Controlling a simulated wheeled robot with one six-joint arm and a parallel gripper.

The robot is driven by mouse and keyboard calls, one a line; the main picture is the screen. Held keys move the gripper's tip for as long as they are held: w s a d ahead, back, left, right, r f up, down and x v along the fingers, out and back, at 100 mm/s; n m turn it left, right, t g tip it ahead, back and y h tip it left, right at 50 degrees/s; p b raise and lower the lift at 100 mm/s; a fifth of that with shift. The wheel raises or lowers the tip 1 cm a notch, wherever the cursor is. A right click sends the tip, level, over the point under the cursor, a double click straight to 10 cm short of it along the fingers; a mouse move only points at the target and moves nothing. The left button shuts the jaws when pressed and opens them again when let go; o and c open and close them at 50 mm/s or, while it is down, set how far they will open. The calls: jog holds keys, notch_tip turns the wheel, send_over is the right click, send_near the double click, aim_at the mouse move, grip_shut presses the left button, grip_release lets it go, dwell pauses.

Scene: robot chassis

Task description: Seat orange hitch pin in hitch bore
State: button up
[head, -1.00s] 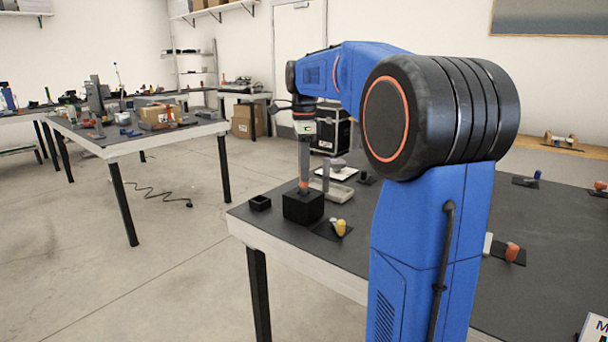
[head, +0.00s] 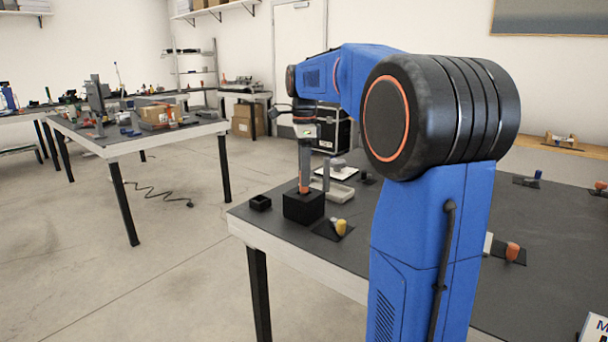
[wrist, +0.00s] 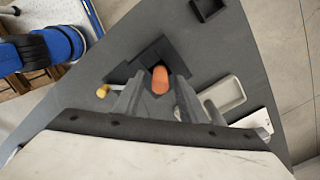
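The orange hitch pin (head: 304,189) stands upright at the top of a black block (head: 303,206) near the table's left corner. My gripper (head: 304,182) points straight down over the block, with its fingertips around the pin's upper part. In the wrist view the orange pin (wrist: 160,79) sits between the two grey fingers, which appear closed on its sides. The black block (wrist: 152,54) shows beyond the fingertips. The bore is hidden by the pin and fingers, so how deep the pin sits cannot be told.
A small open black box (head: 260,203) stands left of the block. A yellow piece (head: 341,226) on a dark pad lies to its right. A light grey tray (head: 341,192) is behind it. The table's edge (head: 290,262) runs close in front.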

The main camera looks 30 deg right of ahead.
notch_tip(320, 180, up, 12)
jog(key=s+a+f+n+t, duration=0.1)
jog(key=s+a+f+n, duration=0.45)
jog(key=s, duration=0.25)
jog(key=s+a+f+n+t, duration=0.1)
jog(key=s+a+f+n, duration=0.4)
jog(key=s+n, duration=0.15)
jog(key=s+a+f+n+t, duration=0.1)
jog(key=s+a+f+n, duration=0.1)
jog(key=s+f+n, duration=0.3)
jog(key=s+a+f+n+t, duration=0.1)
jog(key=s+a+f+n, duration=0.2)
jog(key=s+f+n, duration=0.3)
jog(key=s+f, duration=0.4)
jog(key=f, duration=0.3)
jog(key=shift+s+a+t, duration=0.15)
jog(key=shift+s+t, duration=0.2)
jog(key=shift+t, duration=0.05)
